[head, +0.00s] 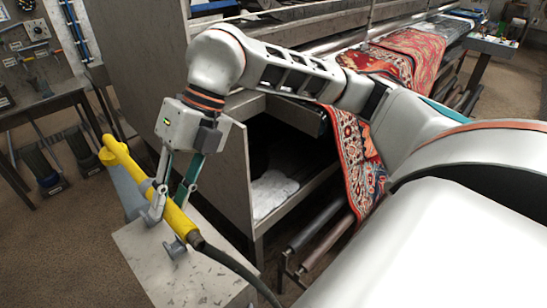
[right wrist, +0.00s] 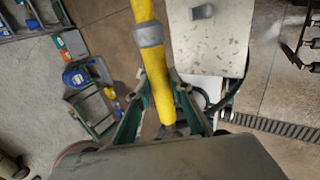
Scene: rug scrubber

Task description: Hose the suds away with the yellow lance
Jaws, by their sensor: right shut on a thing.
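My right gripper (head: 172,210) reaches down from the arm that comes in from the right. It is shut on the yellow lance (head: 128,165), which slants from upper left to lower right, with a dark hose (head: 240,270) trailing from its lower end. In the right wrist view the yellow lance (right wrist: 146,12) with a grey collar runs between the fingers of my right gripper (right wrist: 160,78). A white patch (head: 270,192) lies inside the open grey housing; I cannot tell whether it is suds. A red patterned rug (head: 358,165) hangs over the machine, partly behind my arm. My left gripper is not in view.
A pale speckled stand (head: 190,275) is just below the lance. The housing's grey side panel (head: 225,180) stands close to the right of my gripper. A metal bench (head: 50,105) is at the left. Brown floor (head: 60,250) is open at lower left.

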